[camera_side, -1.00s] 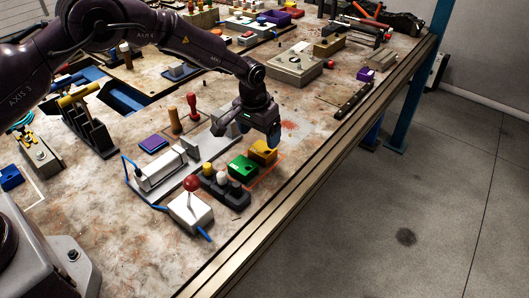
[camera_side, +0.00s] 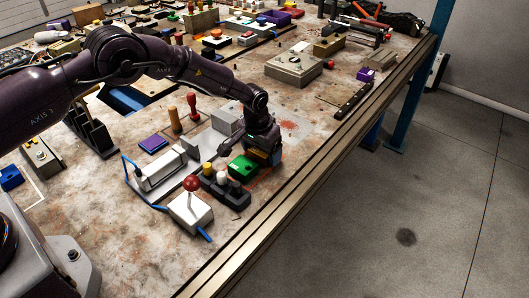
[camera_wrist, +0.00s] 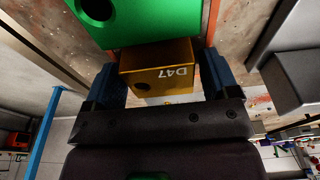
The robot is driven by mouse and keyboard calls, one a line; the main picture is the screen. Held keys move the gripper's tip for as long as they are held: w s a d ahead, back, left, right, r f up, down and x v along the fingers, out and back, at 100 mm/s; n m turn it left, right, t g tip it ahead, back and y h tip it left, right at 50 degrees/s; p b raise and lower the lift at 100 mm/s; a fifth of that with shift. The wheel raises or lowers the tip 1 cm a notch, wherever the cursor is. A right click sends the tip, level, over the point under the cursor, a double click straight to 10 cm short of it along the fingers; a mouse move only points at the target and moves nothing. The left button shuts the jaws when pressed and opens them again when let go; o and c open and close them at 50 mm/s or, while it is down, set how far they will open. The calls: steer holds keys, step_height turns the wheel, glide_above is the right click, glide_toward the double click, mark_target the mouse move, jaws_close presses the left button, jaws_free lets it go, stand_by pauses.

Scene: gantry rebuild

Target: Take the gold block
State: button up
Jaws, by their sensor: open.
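The gold block (camera_wrist: 160,66), marked D47 with a dark round hole, lies between my gripper's two blue fingers in the wrist view. My gripper (camera_wrist: 162,80) is open, with one finger on each side of the block; I cannot tell whether either finger touches it. In the side view my gripper (camera_side: 262,152) is down at the table near its front edge and hides most of the gold block. A green block (camera_side: 243,167) sits right beside the gold one; it also fills the top of the wrist view (camera_wrist: 150,22).
A dark base with yellow, white and black knobs (camera_side: 226,190) stands just left of the green block. A white box with a red ball lever (camera_side: 190,212) is nearer the camera. A grey block (camera_side: 227,121) stands behind my gripper. The table's front edge (camera_side: 290,205) is close.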

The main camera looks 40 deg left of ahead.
steer(key=c, duration=0.9)
steer(key=shift+o, duration=0.2)
steer(key=shift+r, duration=3.8)
